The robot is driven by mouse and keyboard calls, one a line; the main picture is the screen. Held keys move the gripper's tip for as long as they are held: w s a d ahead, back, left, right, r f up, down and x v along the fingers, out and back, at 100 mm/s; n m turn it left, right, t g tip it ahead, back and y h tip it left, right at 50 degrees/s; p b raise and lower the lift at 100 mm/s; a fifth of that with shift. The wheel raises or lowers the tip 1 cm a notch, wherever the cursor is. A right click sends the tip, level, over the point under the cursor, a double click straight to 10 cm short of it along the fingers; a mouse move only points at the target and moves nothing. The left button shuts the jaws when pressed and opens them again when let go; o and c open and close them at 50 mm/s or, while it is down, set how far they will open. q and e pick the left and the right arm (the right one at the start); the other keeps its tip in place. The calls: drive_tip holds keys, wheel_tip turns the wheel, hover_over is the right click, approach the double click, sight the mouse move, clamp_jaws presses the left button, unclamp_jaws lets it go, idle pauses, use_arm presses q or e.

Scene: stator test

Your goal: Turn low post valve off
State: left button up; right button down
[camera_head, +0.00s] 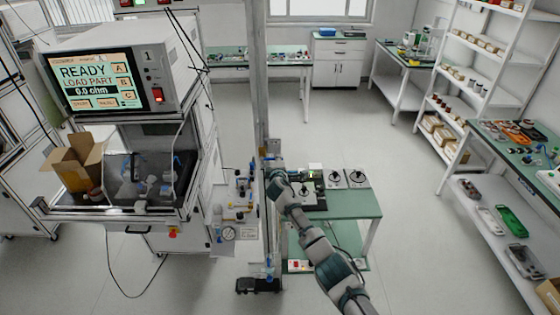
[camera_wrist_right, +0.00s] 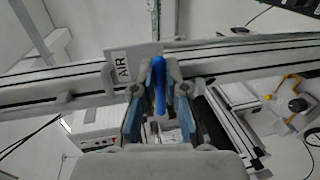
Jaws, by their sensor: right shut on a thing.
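My right gripper (camera_head: 270,168) is beside the grey vertical post (camera_head: 260,90) in the head view, its arm reaching up from the bottom. In the right wrist view my right gripper (camera_wrist_right: 157,75) is shut on a blue valve handle (camera_wrist_right: 158,88), which stands between the two fingers. A white AIR label (camera_wrist_right: 122,67) is just left of the fingers. The valve body is mostly hidden by the gripper. A small blue part (camera_head: 269,262) shows low on the post in the head view, too small to make out. My left gripper is not in view.
A panel with gauges and fittings (camera_head: 238,200) is left of the post. A green-topped table (camera_head: 350,206) with devices is right of it. A test machine (camera_head: 110,80) reading READY stands at left. Shelves (camera_head: 465,85) stand at right. Open floor (camera_head: 430,230) lies between.

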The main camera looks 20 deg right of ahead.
drive_tip(key=shift+a, duration=0.35)
drive_tip(key=c, duration=1.2)
unclamp_jaws()
drive_tip(key=shift+w+a, duration=0.1)
drive_tip(key=shift+a, duration=0.05)
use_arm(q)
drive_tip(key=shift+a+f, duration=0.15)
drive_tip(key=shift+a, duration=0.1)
use_arm(e)
drive_tip(key=shift+a, duration=0.15)
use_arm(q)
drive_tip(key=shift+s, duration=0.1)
use_arm(e)
drive_tip(key=v, duration=1.2)
drive_tip(key=shift+a, duration=0.15)
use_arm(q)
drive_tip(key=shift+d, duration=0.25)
use_arm(e)
drive_tip(key=shift+w+d+f, duration=0.1)
drive_tip(key=shift+d+f, duration=0.05)
drive_tip(key=shift+d, duration=0.15)
